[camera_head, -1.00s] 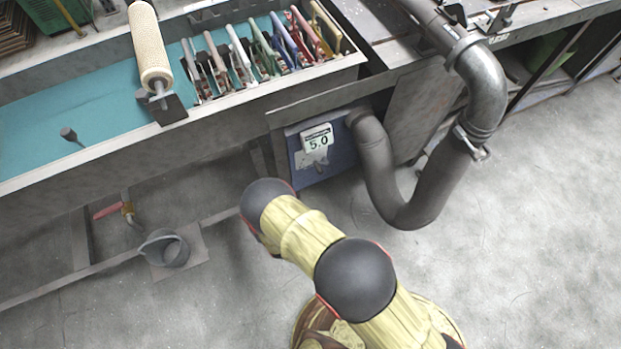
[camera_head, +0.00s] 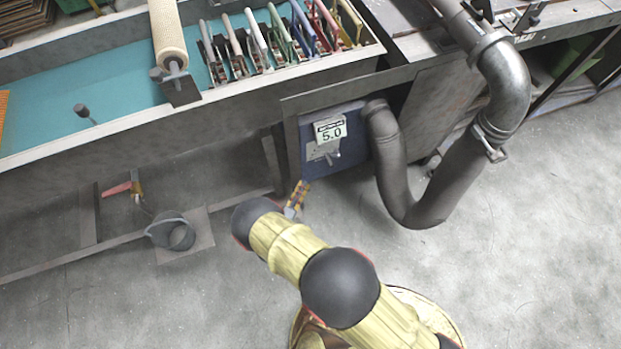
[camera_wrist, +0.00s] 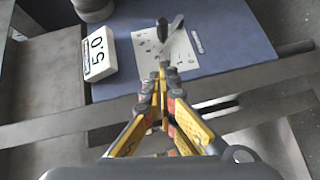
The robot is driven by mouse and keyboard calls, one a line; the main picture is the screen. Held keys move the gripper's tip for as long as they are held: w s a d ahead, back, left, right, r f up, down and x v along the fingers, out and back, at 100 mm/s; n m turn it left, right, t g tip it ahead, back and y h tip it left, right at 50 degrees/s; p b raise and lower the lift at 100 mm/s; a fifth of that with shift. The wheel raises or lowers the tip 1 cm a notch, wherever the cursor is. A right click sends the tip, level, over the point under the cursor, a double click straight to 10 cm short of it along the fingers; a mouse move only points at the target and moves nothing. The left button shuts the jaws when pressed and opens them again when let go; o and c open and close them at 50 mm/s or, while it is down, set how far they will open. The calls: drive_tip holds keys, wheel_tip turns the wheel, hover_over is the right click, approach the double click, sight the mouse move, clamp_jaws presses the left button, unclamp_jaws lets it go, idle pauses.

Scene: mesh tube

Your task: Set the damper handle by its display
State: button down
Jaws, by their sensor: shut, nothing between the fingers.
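In the wrist view the handle (camera_wrist: 173,27) sticks out over the marked plate (camera_wrist: 178,52). My gripper (camera_head: 301,187) is just below the panel in the head view. In the wrist view its yellow fingers (camera_wrist: 162,82) are together and empty, short of the handle and apart from it.
A thick grey duct pipe (camera_head: 398,190) bends down right of the panel. The metal bench frame (camera_head: 215,203) runs left of it. A grey bucket (camera_head: 172,233) and a red-handled valve (camera_head: 120,188) are at left. Open floor lies in front.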

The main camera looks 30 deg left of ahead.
drive_tip(key=b, duration=0.3)
approach(327, 158)
drive_tip(key=a, duration=0.3)
drive_tip(key=w, duration=0.1)
drive_tip(key=w+d+b, duration=0.1)
drive_tip(key=w, duration=0.1)
drive_tip(key=w+d, duration=0.1)
drive_tip(key=shift+w+d+f, duration=0.1)
drive_tip(key=shift+w+f, duration=0.1)
drive_tip(key=shift+f, duration=0.1)
drive_tip(key=shift+d, duration=0.1)
